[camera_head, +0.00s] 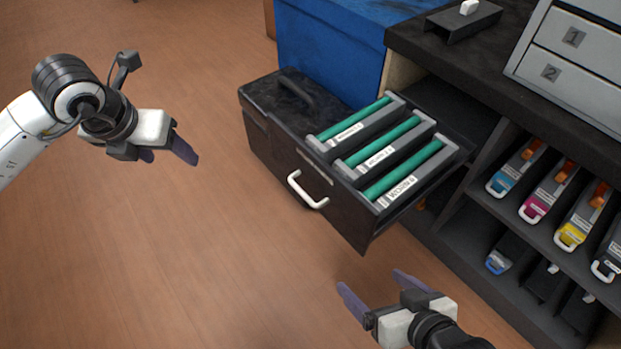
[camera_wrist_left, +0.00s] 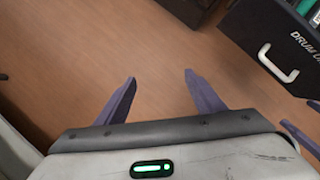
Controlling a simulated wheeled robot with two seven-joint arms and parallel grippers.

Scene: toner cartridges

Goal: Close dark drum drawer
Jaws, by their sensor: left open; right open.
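The dark drum drawer (camera_head: 333,208) is pulled out from the black cabinet in the head view. It holds several grey drum units with green rollers (camera_head: 390,150). Its front has a white handle (camera_head: 307,190), which also shows in the left wrist view (camera_wrist_left: 278,64). My left gripper (camera_head: 170,152) is open and empty, left of the drawer and apart from it; its fingers show in the left wrist view (camera_wrist_left: 161,95). My right gripper (camera_head: 378,287) is open and empty, below and in front of the drawer, apart from the handle.
A black case (camera_head: 268,105) stands beside the drawer's left side. A blue box (camera_head: 335,50) is behind it. Shelves with colour toner cartridges (camera_head: 545,195) are at the right, under the dark counter top (camera_head: 560,110). A grey numbered drawer unit (camera_head: 580,55) stands on it. The wooden floor at left is clear.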

